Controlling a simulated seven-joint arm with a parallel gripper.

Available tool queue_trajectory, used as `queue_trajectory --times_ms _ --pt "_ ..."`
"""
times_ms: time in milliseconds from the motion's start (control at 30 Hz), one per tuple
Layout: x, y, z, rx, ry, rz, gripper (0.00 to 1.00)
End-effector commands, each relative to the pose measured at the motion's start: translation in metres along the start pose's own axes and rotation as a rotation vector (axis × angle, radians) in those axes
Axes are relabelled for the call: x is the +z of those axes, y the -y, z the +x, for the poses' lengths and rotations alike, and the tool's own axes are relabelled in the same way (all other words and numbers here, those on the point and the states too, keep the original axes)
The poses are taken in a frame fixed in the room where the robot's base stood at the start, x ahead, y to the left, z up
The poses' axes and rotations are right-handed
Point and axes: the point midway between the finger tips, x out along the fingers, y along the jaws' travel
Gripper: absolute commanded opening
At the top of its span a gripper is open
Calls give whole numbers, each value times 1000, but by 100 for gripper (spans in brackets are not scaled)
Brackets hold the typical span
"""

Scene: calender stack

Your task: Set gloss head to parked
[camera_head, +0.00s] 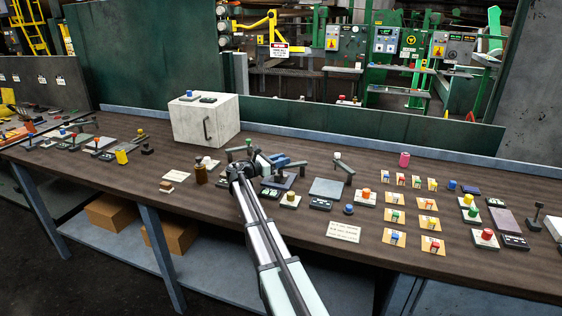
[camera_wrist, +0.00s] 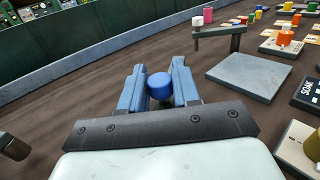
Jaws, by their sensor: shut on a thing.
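My gripper (camera_head: 287,161) is at the middle of the bench, above a dark plate (camera_head: 279,181). In the wrist view its two blue fingers (camera_wrist: 158,72) are shut on a blue cylindrical knob (camera_wrist: 160,87), whose top shows between them. Whatever carries the knob is hidden below the fingers and palm. To the right, a swing arm (camera_head: 341,165) with a white knob stands over a grey plate (camera_head: 327,187); the arm also shows in the wrist view (camera_wrist: 219,31). I cannot read which station is the gloss head.
Another swing arm (camera_head: 238,150) with a green part stands left of my gripper. Several coloured blocks on cards and buttons fill the right side. A note card (camera_head: 343,232) lies near the front edge.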

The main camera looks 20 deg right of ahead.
Motion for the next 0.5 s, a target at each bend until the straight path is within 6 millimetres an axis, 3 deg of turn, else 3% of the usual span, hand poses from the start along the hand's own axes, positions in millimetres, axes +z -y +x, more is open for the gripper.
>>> queue_trajectory --times_ms 267,500 --pt "0 -9 2 -58 0 -1 0" --pt "0 -26 9 -216 0 -1 0"
